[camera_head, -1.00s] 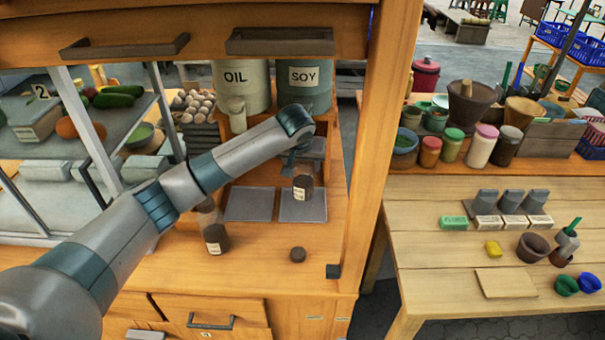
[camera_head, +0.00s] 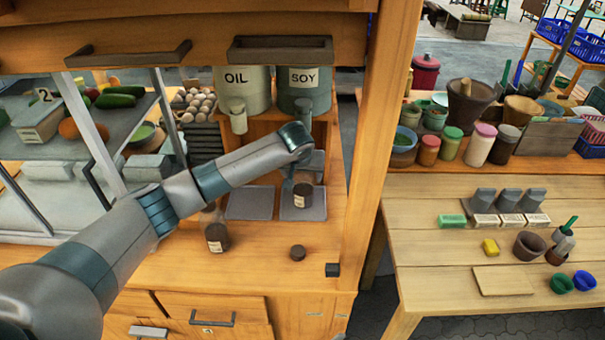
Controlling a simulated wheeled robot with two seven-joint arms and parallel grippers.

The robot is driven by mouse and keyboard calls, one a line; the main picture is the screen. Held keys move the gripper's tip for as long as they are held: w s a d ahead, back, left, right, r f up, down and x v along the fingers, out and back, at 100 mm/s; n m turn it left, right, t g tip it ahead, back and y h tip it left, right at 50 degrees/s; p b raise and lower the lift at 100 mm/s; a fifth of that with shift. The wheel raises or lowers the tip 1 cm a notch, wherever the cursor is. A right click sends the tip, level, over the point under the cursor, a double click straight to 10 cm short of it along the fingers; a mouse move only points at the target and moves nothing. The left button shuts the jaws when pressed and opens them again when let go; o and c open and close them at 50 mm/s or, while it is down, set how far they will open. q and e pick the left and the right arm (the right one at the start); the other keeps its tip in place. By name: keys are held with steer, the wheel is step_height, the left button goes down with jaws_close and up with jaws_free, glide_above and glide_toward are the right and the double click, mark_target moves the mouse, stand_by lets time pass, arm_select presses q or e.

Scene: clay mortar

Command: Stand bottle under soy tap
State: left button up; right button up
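The bottle (camera_head: 303,196), clear above with dark contents and a pale label, is upright at the right grey tray (camera_head: 314,214), below the soy tap (camera_head: 303,108). I cannot tell whether its base touches the tray. The tap is on the drum marked SOY (camera_head: 318,78). My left gripper (camera_head: 291,170) reaches down at the bottle's upper part; its fingers are mostly hidden behind my wrist, but the bottle has moved with it, so it appears shut on the bottle. My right gripper is not in view.
A drum marked OIL (camera_head: 253,80) with its own tap stands left, above another grey tray (camera_head: 250,203). A second dark-filled bottle (camera_head: 217,237) and a small dark cap (camera_head: 297,253) are on the wooden counter (camera_head: 255,270). A wooden post (camera_head: 378,150) rises at the right.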

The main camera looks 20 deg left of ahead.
arm_select(q)
steer(key=shift+r, duration=0.15)
steer(key=shift+s+d+r, duration=0.1)
steer(key=shift+s+r, duration=0.2)
steer(key=shift+r, duration=0.2)
steer(key=a+b+v, duration=0.1)
steer(key=b+v, duration=0.1)
steer(key=v, duration=0.8)
steer(key=shift+s+d+r+b, duration=0.15)
steer(key=shift+d+r+b, duration=0.25)
steer(key=shift+d+r, duration=0.1)
